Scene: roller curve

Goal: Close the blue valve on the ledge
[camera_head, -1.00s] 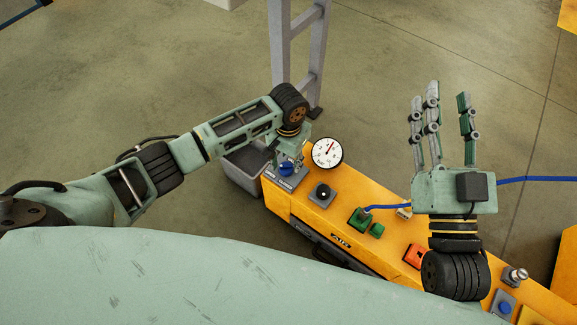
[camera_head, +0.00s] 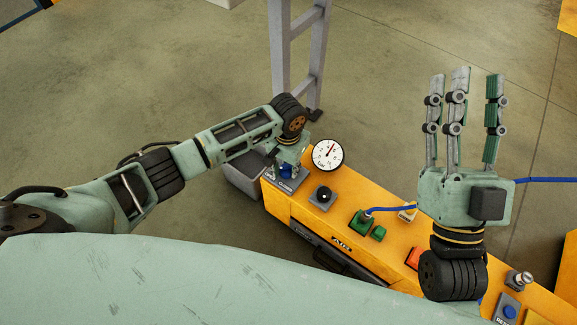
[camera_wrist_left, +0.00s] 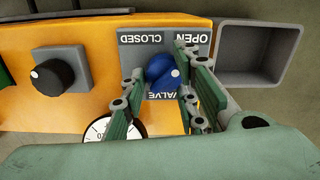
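The blue valve (camera_head: 286,171) is a round knob on a grey plate at the left end of the yellow ledge (camera_head: 345,213). In the left wrist view the valve (camera_wrist_left: 160,72) has a white dot on its right side. The plate's words appear upside down there, CLOSED at left and OPEN at right. My left gripper (camera_wrist_left: 160,80) is over the plate with fingers on both sides of the knob; whether they touch it is unclear. In the head view my left gripper (camera_head: 286,160) partly hides the valve. My right gripper (camera_head: 474,90) is raised, open and empty.
A round gauge (camera_head: 328,155) and a black knob (camera_head: 323,194) are beside the valve. A green connector (camera_head: 363,221) with a blue hose and a red button (camera_head: 414,258) lie further right. A grey bin (camera_head: 245,176) stands left of the ledge, a metal frame (camera_head: 307,60) behind.

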